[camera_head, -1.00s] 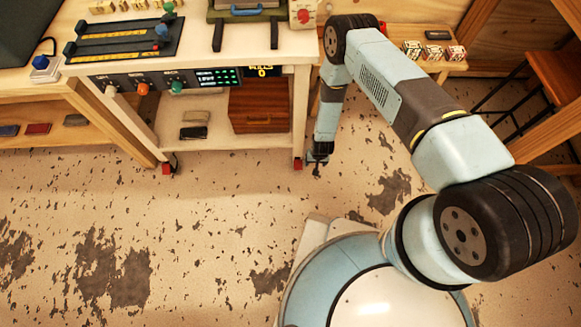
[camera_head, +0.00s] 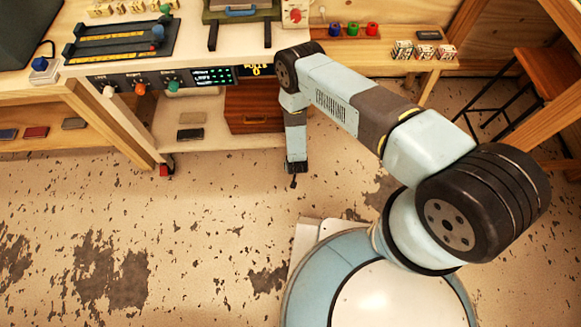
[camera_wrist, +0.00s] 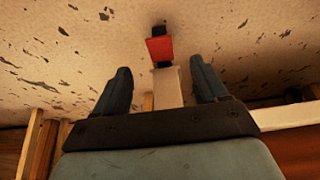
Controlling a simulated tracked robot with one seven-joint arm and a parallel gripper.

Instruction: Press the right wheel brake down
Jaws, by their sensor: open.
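The right wheel brake (camera_wrist: 160,49), a red pedal at the foot of a pale cart leg (camera_wrist: 167,87), shows in the wrist view. It lies ahead of my gripper (camera_wrist: 160,67), lined up with the gap between the two fingers. The fingers are apart with nothing held; whether they touch the brake cannot be told. In the head view my gripper (camera_head: 294,181) points down close to the floor at the cart's front right leg, and my arm hides that brake. The left wheel brake (camera_head: 165,170), also red, shows at the front left leg.
The cart (camera_head: 200,141) has a lower shelf with a brown wooden box (camera_head: 252,108). Its front panel has knobs and a small display (camera_head: 213,76). A wooden bench stands at the left and a stool (camera_head: 553,75) at the right. The floor in front is clear.

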